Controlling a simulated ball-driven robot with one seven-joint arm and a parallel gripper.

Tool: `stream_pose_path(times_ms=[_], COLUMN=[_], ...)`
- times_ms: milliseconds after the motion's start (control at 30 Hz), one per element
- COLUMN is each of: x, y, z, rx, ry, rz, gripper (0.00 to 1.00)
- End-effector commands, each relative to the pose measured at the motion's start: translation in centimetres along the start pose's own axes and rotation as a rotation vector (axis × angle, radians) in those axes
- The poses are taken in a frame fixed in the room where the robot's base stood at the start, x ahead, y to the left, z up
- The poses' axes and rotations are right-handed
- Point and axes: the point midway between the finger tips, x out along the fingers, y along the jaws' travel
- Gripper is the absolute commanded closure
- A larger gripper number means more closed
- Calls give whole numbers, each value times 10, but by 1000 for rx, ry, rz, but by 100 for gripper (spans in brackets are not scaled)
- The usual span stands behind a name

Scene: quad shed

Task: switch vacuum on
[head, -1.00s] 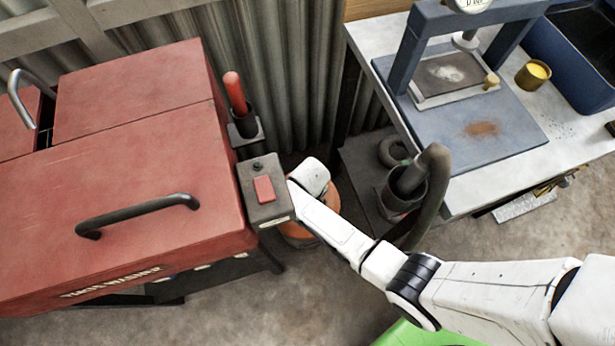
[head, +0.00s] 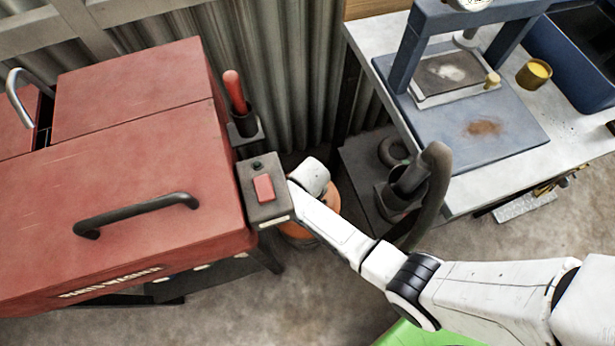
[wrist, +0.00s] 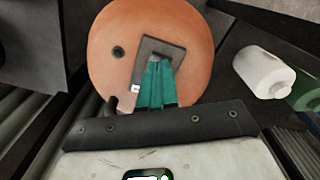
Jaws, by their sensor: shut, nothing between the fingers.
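The vacuum is an orange drum (head: 299,230), mostly hidden under my arm and beside a grey box with a red button in the head view. In the wrist view the orange vacuum top (wrist: 105,35) fills the upper middle. A dark grey switch plate (wrist: 150,47) sits on it, with a small white mark at its lower left. My gripper (wrist: 160,64), with teal fingers, is shut and empty, with its tips over the plate. The fingers cover part of the plate, and I cannot tell whether they touch it. The gripper is hidden in the head view.
A red parts washer (head: 140,160) with a black handle stands at left. The grey button box (head: 263,190) on its side is close to my arm. A black hose (head: 433,185) rises from a dark holder at right, beside a workbench (head: 560,155) carrying a blue press.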

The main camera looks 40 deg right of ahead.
Motion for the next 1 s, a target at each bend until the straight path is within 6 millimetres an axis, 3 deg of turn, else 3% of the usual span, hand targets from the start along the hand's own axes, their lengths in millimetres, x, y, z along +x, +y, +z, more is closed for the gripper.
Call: stream_pose_path(times_ms=[1000], x=[14], y=[0], z=[0], rx=[0], ry=[1], rz=[0], gripper=[100])
